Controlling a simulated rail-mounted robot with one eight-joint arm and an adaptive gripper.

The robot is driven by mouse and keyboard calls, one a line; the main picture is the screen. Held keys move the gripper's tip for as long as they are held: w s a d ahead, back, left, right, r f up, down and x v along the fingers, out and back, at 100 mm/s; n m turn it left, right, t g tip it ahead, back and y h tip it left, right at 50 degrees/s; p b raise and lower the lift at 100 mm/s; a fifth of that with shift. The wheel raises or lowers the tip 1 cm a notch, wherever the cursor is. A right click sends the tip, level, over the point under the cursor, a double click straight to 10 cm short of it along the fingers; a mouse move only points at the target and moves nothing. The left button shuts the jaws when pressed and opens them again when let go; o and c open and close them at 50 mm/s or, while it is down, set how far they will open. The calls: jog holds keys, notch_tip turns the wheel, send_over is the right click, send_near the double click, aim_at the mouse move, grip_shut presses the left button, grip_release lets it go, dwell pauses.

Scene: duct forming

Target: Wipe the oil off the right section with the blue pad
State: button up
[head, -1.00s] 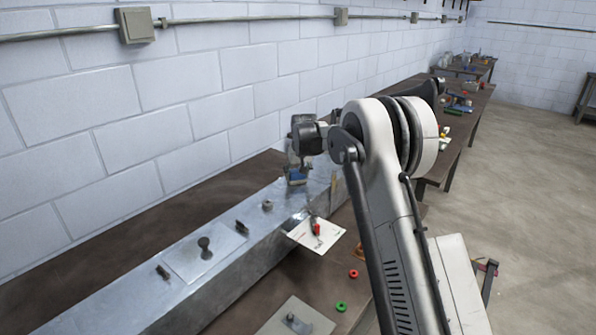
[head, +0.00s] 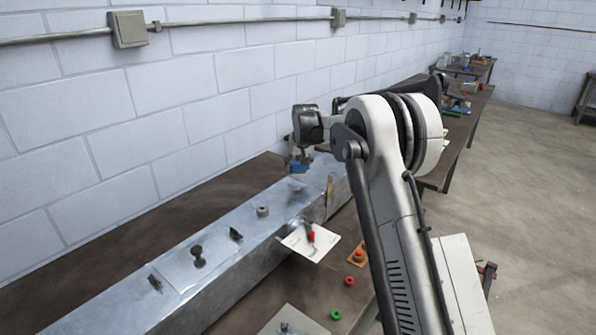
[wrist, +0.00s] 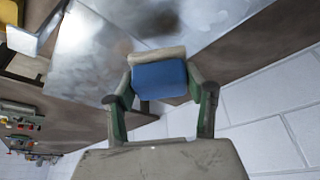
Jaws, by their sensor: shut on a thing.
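My gripper (head: 300,160) is shut on the blue pad (head: 300,170) above the far stretch of the long metal duct (head: 215,278). In the wrist view the blue pad (wrist: 160,80), with a beige backing, sits between the two fingers of my gripper (wrist: 160,96). The duct's bare metal (wrist: 92,55) shows beyond it. A dark smudge (wrist: 158,20) lies on the metal beyond the pad; I cannot tell if it is oil or shadow. The pad appears clear of the metal. My arm hides part of the duct's far end.
Pegs and a knob (head: 198,256) stand on the duct. A red ring (head: 349,281) and a green ring (head: 336,314) lie on the bench. The block wall (head: 150,130) runs close behind.

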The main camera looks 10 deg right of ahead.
aim_at(297, 162)
jog(key=shift+r+p, duration=0.6)
jog(key=shift+r, duration=1.45)
